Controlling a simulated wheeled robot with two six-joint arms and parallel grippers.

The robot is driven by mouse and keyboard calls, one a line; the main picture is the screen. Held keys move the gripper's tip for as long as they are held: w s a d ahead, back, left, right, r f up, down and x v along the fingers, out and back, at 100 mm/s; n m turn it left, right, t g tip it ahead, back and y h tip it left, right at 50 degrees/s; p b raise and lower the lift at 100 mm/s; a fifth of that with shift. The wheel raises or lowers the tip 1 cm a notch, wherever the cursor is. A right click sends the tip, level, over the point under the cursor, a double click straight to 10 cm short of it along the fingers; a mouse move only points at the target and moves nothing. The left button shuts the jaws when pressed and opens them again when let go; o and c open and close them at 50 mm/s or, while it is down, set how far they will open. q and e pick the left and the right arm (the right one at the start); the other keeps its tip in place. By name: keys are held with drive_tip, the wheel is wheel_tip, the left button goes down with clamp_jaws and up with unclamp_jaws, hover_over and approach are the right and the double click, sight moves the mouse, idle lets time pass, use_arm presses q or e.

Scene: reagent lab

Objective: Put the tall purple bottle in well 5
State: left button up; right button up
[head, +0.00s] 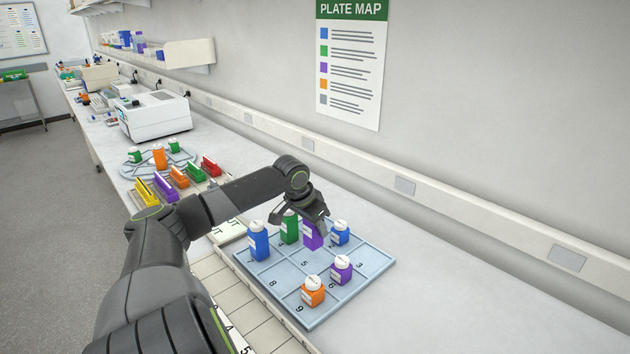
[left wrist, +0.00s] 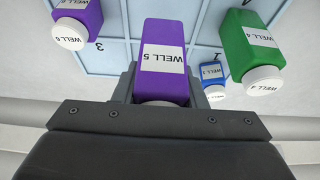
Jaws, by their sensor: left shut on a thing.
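My left gripper (head: 312,219) is shut on the tall purple bottle (head: 312,238), over the middle of the pale blue numbered tray (head: 357,288). In the left wrist view the purple bottle (left wrist: 163,65) is between the fingers, its label reading "WELL 5". In the head view the printed 5 shows on the tray just in front of the bottle's foot. I cannot tell whether the bottle's base touches the tray. My right gripper is not in view.
Around the held bottle stand a tall green bottle (head: 290,228), a tall blue bottle (head: 258,243), a small blue bottle (head: 340,236), a small purple bottle (head: 341,271) and a small orange bottle (head: 312,294). The cell marked 8 looks empty. Coloured racks (head: 165,188) stand farther back.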

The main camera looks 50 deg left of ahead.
sight(314, 235)
use_arm(q)
drive_tip(key=shift+f, duration=2.2)
drive_tip(key=shift+p, duration=0.3)
drive_tip(key=o, duration=1)
drive_tip(key=shift+f, duration=0.1)
drive_tip(key=shift+s+r, duration=0.25)
drive_tip(key=shift+r, duration=0.4)
drive_tip(key=p+v, duration=0.1)
drive_tip(key=v, duration=1)
drive_tip(key=shift+d, duration=0.1)
drive_tip(key=shift+r, duration=0.1)
